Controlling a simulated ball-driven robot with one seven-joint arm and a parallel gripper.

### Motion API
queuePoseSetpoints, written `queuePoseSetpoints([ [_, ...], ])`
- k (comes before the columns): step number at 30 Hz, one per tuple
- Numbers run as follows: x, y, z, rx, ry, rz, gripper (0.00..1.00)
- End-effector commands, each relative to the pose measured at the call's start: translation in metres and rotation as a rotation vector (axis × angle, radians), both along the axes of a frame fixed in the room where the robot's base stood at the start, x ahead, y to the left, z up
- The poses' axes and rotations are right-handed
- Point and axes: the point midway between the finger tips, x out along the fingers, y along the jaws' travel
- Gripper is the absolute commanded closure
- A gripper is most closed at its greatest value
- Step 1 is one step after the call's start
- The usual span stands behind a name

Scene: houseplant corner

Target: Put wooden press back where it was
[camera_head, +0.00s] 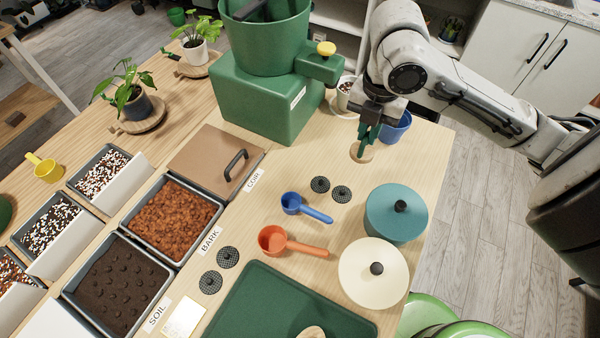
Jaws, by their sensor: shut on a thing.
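My gripper (368,133) points down at the right part of the table, in front of the green machine. It is shut on the wooden press (361,153), a pale round wooden piece showing just below the fingers. The fingers hide the upper part of the press. I cannot tell whether its underside touches the tabletop or hangs slightly above it.
A blue cup (397,127) stands close right of my gripper, and a small pot (345,92) stands behind. The green machine (262,102) is to the left. Blue scoop (305,207), teal lidded pot (396,214) and cream lidded pot (372,273) stand nearer.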

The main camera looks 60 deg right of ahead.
Motion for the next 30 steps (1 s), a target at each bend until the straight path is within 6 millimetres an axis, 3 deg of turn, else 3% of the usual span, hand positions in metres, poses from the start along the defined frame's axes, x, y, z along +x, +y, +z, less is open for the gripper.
queuePoseSetpoints([
  [5, 0.019, 0.009, -0.012, 0.001, -0.001, 0.023, 1.00],
  [14, 0.083, 0.030, -0.037, 0.002, 0.002, 0.019, 1.00],
  [18, 0.103, 0.036, -0.064, 0.002, 0.002, 0.015, 1.00],
  [24, 0.122, 0.041, -0.088, 0.000, 0.000, 0.014, 1.00],
  [30, 0.129, 0.044, -0.098, 0.000, 0.000, 0.014, 1.00],
])
